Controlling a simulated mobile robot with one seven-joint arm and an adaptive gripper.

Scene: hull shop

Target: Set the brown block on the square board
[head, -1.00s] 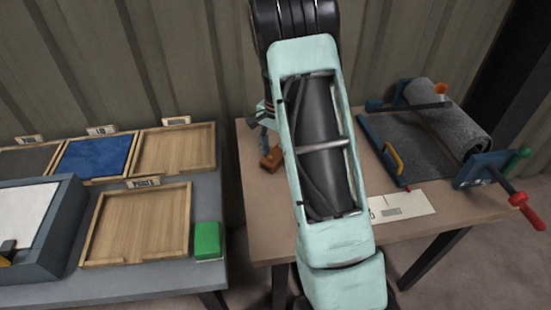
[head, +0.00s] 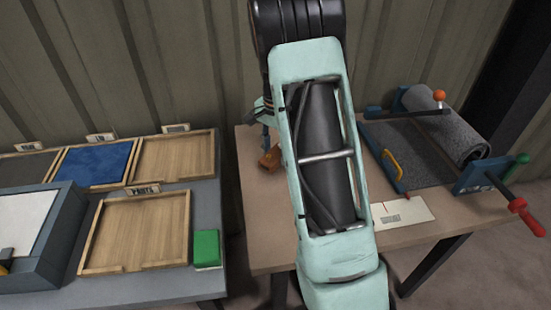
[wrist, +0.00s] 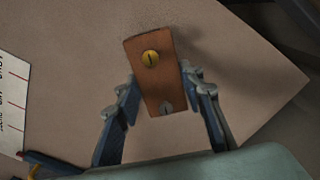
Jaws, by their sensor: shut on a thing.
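The brown block (wrist: 155,88) is an oblong wooden piece with a round yellow knob and a grey screw head on its top. My gripper (wrist: 160,80) is shut on its two long sides. In the head view the block (head: 270,158) shows small and tilted beside my arm, over the back left part of the brown table (head: 262,220). A shadow falls right of it in the wrist view, so it seems to be off the table top. I cannot pick out a square board for certain; my arm hides the middle of the table.
A roller press (head: 410,155) with a red-handled crank stands on the right of the table, a white card (head: 403,213) before it. The left table holds wooden trays (head: 187,230), a blue-lined tray (head: 95,162), a green block (head: 206,249) and a grey box (head: 60,225).

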